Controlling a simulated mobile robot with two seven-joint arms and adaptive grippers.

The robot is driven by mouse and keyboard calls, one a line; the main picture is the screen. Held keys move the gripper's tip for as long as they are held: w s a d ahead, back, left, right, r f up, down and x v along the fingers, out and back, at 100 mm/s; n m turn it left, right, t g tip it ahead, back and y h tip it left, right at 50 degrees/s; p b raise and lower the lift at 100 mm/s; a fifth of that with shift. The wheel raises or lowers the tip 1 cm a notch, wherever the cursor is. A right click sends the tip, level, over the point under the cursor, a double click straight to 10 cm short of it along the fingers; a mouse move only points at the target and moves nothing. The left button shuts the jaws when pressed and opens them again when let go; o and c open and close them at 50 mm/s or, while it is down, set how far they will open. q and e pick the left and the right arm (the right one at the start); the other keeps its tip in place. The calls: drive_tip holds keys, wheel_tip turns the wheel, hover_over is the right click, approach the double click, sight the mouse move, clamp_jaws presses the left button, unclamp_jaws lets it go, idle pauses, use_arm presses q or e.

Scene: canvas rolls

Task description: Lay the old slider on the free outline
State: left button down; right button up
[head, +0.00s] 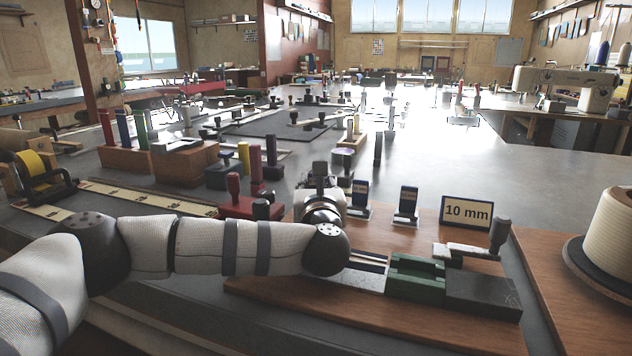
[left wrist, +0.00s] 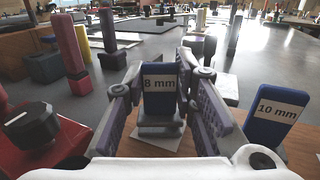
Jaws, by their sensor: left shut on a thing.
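My left gripper (left wrist: 165,105) is shut on a blue slider marked 8 mm (left wrist: 158,83), which is upright between the purple-padded fingers. A pale patch (left wrist: 152,139) shows below it on the wooden board; I cannot tell whether the slider touches it. Another blue slider, marked 10 mm (left wrist: 275,115), stands close to the right. In the head view the left gripper (head: 322,185) is at the board's far edge, its fingertips mostly hidden by the wrist. Two blue-labelled sliders (head: 360,196) (head: 408,203) stand right of it. No outline shows clearly. My right gripper is not in view.
A 10 mm sign (head: 467,213) stands on the wooden board (head: 330,312). In front are a green channel block (head: 415,278) and a lever (head: 498,237). The grey table behind the sign is clear.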

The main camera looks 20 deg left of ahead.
use_arm(q)
drive_tip(key=c, duration=1.3)
unclamp_jaws()
drive_tip(key=shift+f, duration=0.2)
drive_tip(key=shift+r, duration=0.25)
drive_tip(key=v, duration=1.2)
drive_tip(key=shift+a, duration=0.1)
drive_tip(key=shift+f, duration=0.1)
